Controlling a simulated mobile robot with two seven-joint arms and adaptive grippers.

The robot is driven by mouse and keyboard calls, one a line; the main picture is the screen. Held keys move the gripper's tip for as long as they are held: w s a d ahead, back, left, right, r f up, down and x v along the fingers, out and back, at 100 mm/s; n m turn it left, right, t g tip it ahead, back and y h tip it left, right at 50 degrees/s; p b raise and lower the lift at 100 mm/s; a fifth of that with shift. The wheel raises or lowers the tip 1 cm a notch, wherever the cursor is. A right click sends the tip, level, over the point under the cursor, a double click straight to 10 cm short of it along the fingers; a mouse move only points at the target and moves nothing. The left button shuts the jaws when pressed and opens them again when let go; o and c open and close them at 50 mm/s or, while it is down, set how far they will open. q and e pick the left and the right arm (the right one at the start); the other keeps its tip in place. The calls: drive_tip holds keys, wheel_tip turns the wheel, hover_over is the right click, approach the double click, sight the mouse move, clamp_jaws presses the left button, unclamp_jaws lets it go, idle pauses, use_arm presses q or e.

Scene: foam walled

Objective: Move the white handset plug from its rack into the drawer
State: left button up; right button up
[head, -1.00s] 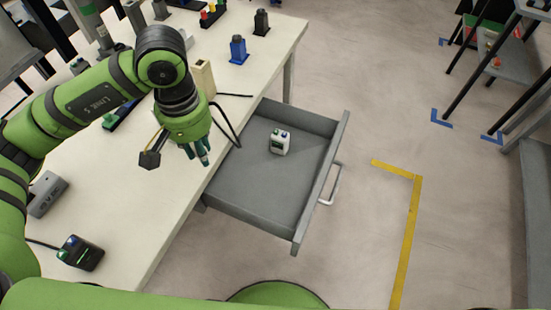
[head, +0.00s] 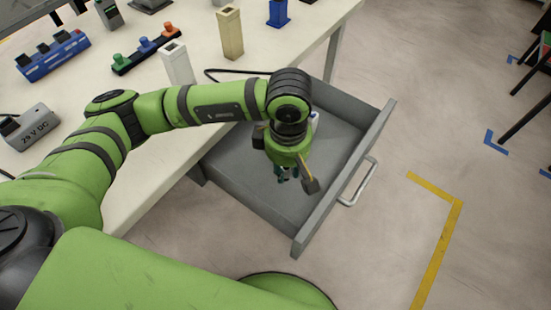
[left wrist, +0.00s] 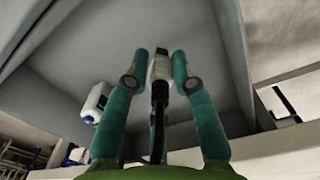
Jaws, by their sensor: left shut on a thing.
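My left gripper (head: 285,176) points down over the open grey drawer (head: 243,182). Its teal fingers are shut on the white handset plug (left wrist: 160,68), which shows between the fingertips in the left wrist view with its black cable running back toward the palm. In the head view the plug is hidden by the gripper. The drawer's grey inside (left wrist: 205,35) fills much of the left wrist view; I cannot tell whether the plug touches it. A white upright rack (head: 178,65) with a dark opening on top stands on the table. My right gripper is not in view.
A small white device (left wrist: 96,101) sits in the drawer, mostly hidden behind my arm in the head view. A beige holder (head: 230,35) and a blue holder (head: 278,12) stand near the table edge. A black cable (head: 235,76) lies near them. The drawer front has a handle (head: 358,183).

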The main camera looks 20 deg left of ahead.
use_arm(q)
drive_tip(key=w+a+f, duration=0.4)
drive_tip(key=shift+w+a, duration=0.3)
drive_tip(key=shift+w, duration=0.05)
drive_tip(key=shift+w+a+f, duration=0.1)
drive_tip(key=shift+w+a, duration=0.05)
drive_tip(key=shift+w, duration=0.05)
drive_tip(key=shift+a+f, duration=0.1)
drive_tip(key=shift+f, duration=0.1)
wheel_tip(320, 180, down, 3)
drive_tip(key=shift+f+p, duration=0.15)
drive_tip(key=shift+p, duration=0.3)
drive_tip(key=shift+f, duration=0.2)
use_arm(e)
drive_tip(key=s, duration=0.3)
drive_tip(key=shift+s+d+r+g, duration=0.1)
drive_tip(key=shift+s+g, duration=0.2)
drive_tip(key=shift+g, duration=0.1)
use_arm(q)
drive_tip(key=shift+f, duration=0.1)
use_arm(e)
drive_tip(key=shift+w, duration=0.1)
